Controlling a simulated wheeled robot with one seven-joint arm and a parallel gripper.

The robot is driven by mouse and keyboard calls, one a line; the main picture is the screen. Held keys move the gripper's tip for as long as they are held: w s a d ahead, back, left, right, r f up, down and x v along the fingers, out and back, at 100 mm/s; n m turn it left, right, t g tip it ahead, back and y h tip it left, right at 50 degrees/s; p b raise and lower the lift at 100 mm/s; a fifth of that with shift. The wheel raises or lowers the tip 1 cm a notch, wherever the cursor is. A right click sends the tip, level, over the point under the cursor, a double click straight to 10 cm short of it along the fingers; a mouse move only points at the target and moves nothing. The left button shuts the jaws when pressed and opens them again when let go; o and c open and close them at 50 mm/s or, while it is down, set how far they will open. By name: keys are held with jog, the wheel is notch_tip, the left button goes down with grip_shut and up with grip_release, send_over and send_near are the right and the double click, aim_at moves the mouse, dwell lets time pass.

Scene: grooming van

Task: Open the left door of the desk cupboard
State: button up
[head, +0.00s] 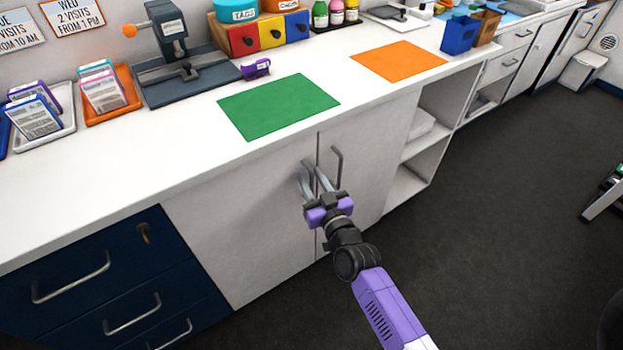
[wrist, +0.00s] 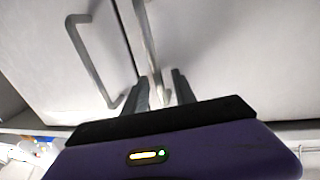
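The desk cupboard has two pale grey doors below the white worktop, and both look closed. The left door (head: 245,215) has a grey bar handle (wrist: 146,40) near the seam. The right door (head: 372,150) has a matching handle (head: 338,168), which also shows at the left of the wrist view (wrist: 85,55). My gripper (head: 309,177) is at the left door's handle. In the wrist view its fingers (wrist: 161,88) stand apart, with the lower part of that handle between them. I see no clear grip on the bar. The gripper partly hides the handle in the head view.
Navy drawers (head: 105,285) with bar handles adjoin on the left, and open shelves (head: 415,165) on the right. A green mat (head: 280,106) and an orange mat (head: 398,61) lie on the worktop (head: 200,160). The dark floor (head: 510,220) at right is mostly clear.

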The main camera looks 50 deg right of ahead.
grip_shut()
dwell(1.3)
